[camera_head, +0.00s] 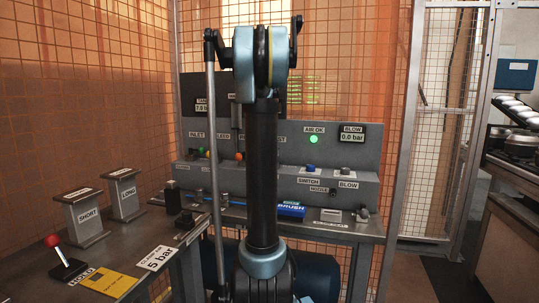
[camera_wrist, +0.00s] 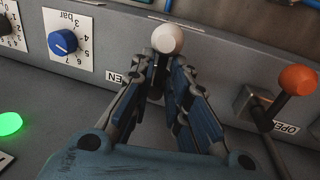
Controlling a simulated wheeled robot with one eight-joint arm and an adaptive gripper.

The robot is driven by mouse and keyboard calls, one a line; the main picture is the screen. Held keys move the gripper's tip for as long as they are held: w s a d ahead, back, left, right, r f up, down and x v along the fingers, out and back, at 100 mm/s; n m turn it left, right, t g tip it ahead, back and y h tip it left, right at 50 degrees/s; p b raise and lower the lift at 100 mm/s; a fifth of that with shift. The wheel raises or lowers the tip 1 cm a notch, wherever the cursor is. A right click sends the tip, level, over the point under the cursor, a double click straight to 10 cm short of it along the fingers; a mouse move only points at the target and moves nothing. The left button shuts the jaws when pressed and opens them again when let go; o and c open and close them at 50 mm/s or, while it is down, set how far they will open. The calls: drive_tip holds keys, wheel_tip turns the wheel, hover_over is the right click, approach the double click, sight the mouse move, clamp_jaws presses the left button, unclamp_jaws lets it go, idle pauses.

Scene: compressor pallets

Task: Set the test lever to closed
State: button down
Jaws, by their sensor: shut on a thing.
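My gripper (camera_wrist: 166,68) is shut on a lever with a white ball knob (camera_wrist: 168,39) in the wrist view. The knob sticks up just beyond the fingertips, and the fingers hide most of the shaft. The end of a label, "EN", shows to its left. I cannot read the name of this lever, so I cannot confirm that it is the test lever. In the head view, my arm hides my gripper and the middle of the control panel (camera_head: 338,190), including this lever.
In the wrist view, an orange-knobbed lever (camera_wrist: 298,80) by an "OPEN" label stands close at right; a blue dial (camera_wrist: 62,42) and a green light (camera_wrist: 10,123) are at left. In the head view, a red-knobbed lever (camera_head: 53,241) and SHORT and LONG stands (camera_head: 88,215) occupy the left bench.

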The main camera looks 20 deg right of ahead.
drive_tip(key=shift+s+a+f, duration=0.1)
drive_tip(key=shift+s+a, duration=0.05)
drive_tip(key=c, duration=1.7)
unclamp_jaws()
drive_tip(key=shift+a, duration=0.1)
drive_tip(key=shift+r, duration=0.35)
wheel_tip(320, 180, up, 11)
drive_tip(key=w+a, duration=0.1)
drive_tip(key=shift+w+a, duration=0.35)
drive_tip(key=shift+a, duration=0.05)
drive_tip(key=shift+a, duration=0.1)
